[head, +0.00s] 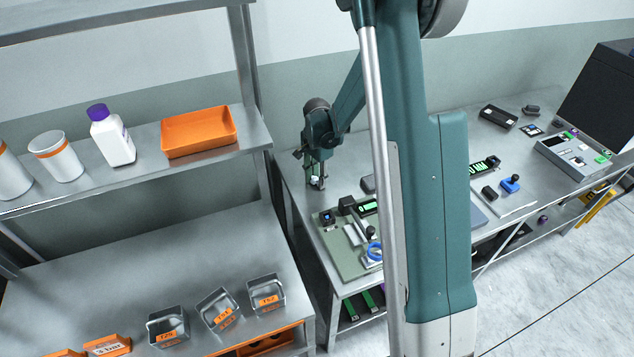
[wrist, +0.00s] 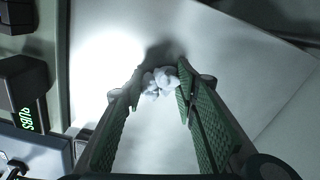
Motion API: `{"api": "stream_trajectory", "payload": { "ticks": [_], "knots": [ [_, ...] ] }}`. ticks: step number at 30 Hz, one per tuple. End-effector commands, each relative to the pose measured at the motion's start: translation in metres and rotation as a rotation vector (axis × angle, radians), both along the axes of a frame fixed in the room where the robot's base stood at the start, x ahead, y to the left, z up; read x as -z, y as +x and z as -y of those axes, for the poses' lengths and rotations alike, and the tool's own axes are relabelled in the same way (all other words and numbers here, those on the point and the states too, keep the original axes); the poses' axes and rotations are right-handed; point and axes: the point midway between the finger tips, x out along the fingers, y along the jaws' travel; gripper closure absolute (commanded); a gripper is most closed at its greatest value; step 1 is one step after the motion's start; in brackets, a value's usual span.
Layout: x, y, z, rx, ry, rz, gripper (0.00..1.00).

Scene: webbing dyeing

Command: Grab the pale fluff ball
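The pale fluff ball (wrist: 162,82) is a small, lumpy white clump in the wrist view. It sits between the tips of the two green ridged fingers of my gripper (wrist: 158,88). The left fingertip lies against or very near its left side, and the right fingertip is at its right edge. I cannot tell whether both fingers press on it. In the head view my gripper (head: 316,184) points down at the left end of the workbench, with a small pale spot, the fluff ball (head: 315,179), at its fingers.
The metal workbench (head: 292,168) holds a green board (head: 347,258) with devices just in front of my gripper. A device with a green display (wrist: 28,118) is at left in the wrist view. A shelf rack with an orange tray (head: 198,132) and a white bottle (head: 112,140) stands left.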

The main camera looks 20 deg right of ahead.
Motion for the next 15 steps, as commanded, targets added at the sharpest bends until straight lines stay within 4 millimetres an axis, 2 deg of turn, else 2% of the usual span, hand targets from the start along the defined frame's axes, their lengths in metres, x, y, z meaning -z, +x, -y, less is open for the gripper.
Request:
{"api": "stream_trajectory", "payload": {
  "ticks": [15],
  "knots": [
    [-0.0026, 0.0000, 0.0000, 0.000, 0.000, 0.000, 0.77]
  ]
}}
